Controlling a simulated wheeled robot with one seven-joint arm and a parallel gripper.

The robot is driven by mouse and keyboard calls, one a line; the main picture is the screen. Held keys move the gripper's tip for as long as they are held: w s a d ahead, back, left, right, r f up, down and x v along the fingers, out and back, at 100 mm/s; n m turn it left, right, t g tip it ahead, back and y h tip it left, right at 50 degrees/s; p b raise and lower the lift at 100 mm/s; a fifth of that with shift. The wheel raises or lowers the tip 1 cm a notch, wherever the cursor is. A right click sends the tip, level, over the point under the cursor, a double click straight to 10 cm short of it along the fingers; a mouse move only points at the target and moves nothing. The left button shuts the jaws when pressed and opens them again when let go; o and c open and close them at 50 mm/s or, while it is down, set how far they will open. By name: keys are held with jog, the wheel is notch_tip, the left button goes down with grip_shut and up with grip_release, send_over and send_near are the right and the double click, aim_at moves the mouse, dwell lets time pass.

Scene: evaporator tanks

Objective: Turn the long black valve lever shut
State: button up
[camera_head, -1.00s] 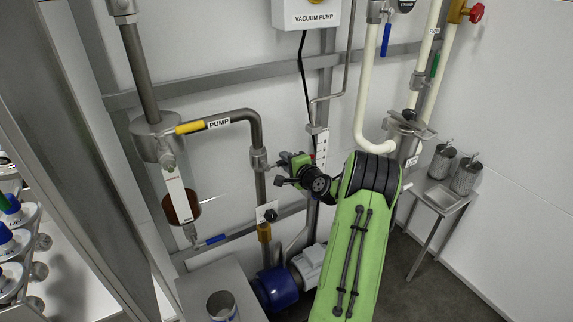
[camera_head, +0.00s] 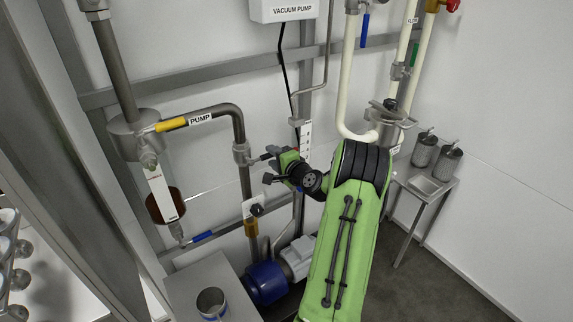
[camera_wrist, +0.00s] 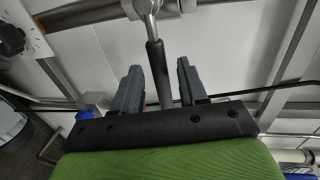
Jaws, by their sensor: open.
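The long lever (camera_wrist: 156,68) has a black grip and a metallic stem and shows in the wrist view. It runs down from a metal valve body (camera_wrist: 150,6) at the top edge. My gripper (camera_wrist: 160,72) is open, with one grey finger on each side of the lever and visible gaps between. In the head view my gripper (camera_head: 270,167) points left toward the metal valve (camera_head: 241,152) on the vertical pipe. The lever is small there and partly hard to tell from my fingers.
A yellow-handled lever marked PUMP (camera_head: 171,125) and a blue-handled lever (camera_head: 202,237) lie to the left. A blue pump motor (camera_head: 265,283) stands below. A metal cup (camera_head: 211,303) is on the steel bench (camera_head: 190,283). Floor shows clear at right.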

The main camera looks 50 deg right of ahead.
jog(key=v, duration=1.3)
jog(key=shift+s+r, duration=0.1)
jog(key=shift+s, duration=0.05)
